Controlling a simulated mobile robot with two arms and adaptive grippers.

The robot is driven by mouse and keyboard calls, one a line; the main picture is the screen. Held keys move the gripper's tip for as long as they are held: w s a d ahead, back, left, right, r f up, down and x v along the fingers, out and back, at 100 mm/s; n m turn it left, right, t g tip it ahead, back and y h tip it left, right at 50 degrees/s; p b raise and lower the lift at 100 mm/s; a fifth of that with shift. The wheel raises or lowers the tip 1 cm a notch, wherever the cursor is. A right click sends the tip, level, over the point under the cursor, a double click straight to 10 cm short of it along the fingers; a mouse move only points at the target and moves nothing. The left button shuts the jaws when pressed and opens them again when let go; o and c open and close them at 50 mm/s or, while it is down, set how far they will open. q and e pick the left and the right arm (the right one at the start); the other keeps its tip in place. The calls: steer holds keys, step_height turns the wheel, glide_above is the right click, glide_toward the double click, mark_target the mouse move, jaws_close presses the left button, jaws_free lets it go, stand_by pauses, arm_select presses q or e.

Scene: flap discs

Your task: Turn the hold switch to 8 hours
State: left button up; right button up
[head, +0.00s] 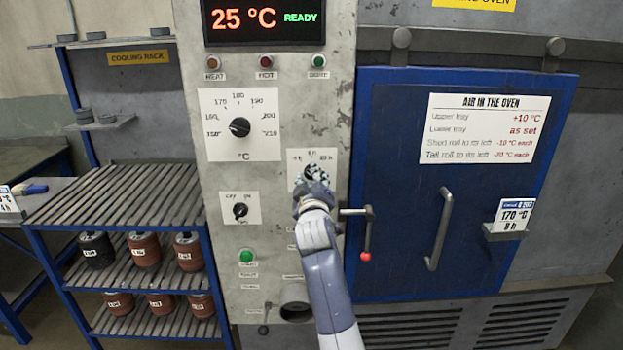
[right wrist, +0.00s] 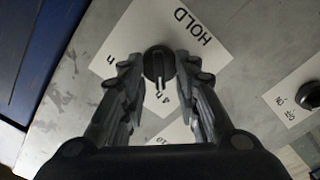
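The hold switch is a black knob (right wrist: 158,65) on a white card (right wrist: 205,50) marked HOLD, upside down in the right wrist view. Its ridge seems to point toward the "4 h" mark; another mark ending in "h" shows at the left, and my finger hides part of the scale. My right gripper (right wrist: 158,80) is open, with one finger on each side of the knob and small gaps visible. In the head view my right gripper (head: 313,176) covers most of the knob on the hold card (head: 329,158). My left gripper is not in view.
Left of the hold card are the temperature dial (head: 239,127) and a smaller dial (head: 240,210). A lever with a red knob (head: 365,256) and the blue oven door (head: 400,130) are at the right. A job card (head: 515,214) reads 170 °C, 8 h. The display (head: 262,18) reads 25 °C READY.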

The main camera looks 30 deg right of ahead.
steer(key=shift+c, duration=0.5)
jaws_close()
steer(key=m+b, duration=0.1)
steer(key=m, duration=0.7)
steer(key=shift+d+r+m, duration=0.1)
steer(key=shift+m, duration=0.2)
steer(key=shift+s, duration=0.1)
steer(key=shift+o, duration=0.5)
jaws_free()
